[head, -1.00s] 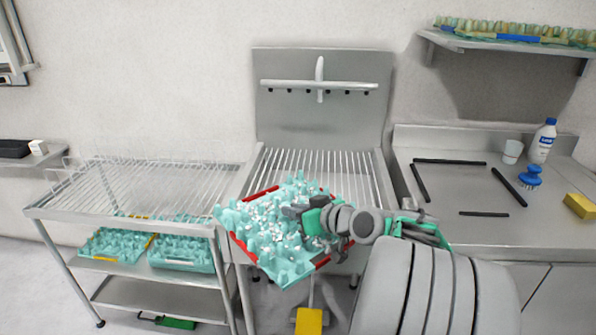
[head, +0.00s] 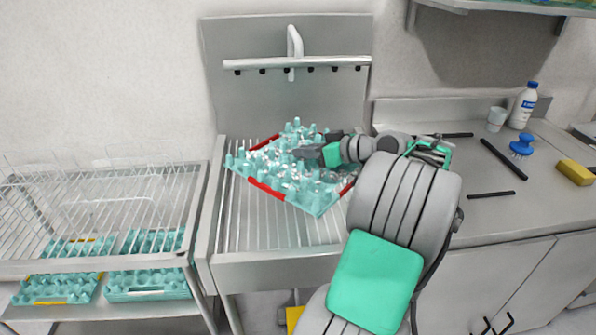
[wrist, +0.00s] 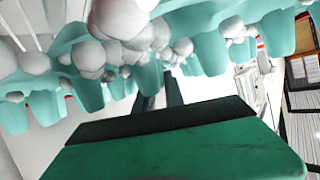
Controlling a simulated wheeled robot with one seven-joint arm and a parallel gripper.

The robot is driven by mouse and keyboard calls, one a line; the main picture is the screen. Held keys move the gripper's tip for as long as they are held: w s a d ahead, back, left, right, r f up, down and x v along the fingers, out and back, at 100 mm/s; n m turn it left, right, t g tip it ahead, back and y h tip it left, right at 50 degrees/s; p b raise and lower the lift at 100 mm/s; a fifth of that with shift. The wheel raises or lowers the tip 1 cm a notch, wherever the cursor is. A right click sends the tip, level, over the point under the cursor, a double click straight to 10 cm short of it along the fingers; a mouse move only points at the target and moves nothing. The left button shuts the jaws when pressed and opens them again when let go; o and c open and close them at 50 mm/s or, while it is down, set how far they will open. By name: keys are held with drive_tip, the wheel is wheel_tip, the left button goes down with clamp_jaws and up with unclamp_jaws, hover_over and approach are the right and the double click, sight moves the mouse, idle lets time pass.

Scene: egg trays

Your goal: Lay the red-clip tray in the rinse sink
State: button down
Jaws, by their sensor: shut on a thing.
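The red-clip tray (head: 312,201) is a teal egg tray with red clips along its edges and white foam clumps on it. In the head view it is over the slatted rinse sink (head: 280,232), inside the sink's outline. I cannot tell whether it touches the slats. My gripper (head: 303,153) reaches in from the right and is shut on the tray. In the wrist view the tray's teal cups (wrist: 190,40) and white foam (wrist: 125,20) fill the top, and my fingers (wrist: 160,92) run up to them. The fingertips are partly hidden by the tray.
A wire rack cart (head: 100,205) with teal trays on its lower shelf (head: 150,278) stands left of the sink. A spray bar (head: 295,63) spans the sink's back. The right counter holds black strips, a blue brush (head: 522,146), a bottle (head: 523,105), a cup and a yellow sponge (head: 575,172).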

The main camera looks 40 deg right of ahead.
sight(338, 169)
drive_tip(key=w+f, duration=0.1)
drive_tip(key=f, duration=0.1)
drive_tip(key=w+d+f, duration=0.1)
drive_tip(key=w, duration=0.1)
drive_tip(key=w+d+f, duration=0.1)
drive_tip(key=f, duration=0.1)
drive_tip(key=shift+w+f, duration=0.25)
drive_tip(key=shift+f, duration=0.05)
drive_tip(key=shift+w+d+f, duration=0.1)
drive_tip(key=shift+f, duration=1.6)
drive_tip(key=shift+f, duration=0.1)
drive_tip(key=c, duration=1.4)
unclamp_jaws()
drive_tip(key=v, duration=1.2)
